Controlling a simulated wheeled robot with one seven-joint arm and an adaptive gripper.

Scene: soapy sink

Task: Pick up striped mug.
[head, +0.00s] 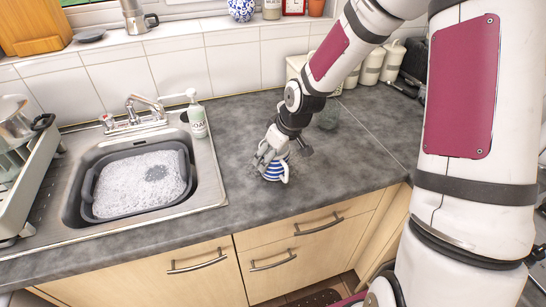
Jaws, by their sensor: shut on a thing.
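The striped mug (275,173) is blue and white and sits at the grey countertop, right of the sink. Its handle shows on its right side. My gripper (268,162) comes down from above and is shut on the mug at its upper part. The fingers hide part of the rim. I cannot tell whether the mug's base touches the counter.
A sink (205,165) with a dark basin (188,180) of suds lies to the left, with a tap (140,107) and a soap bottle (197,120) behind it. A dish rack (30,185) stands far left. White canisters (372,66) stand at the back right. Counter around the mug is clear.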

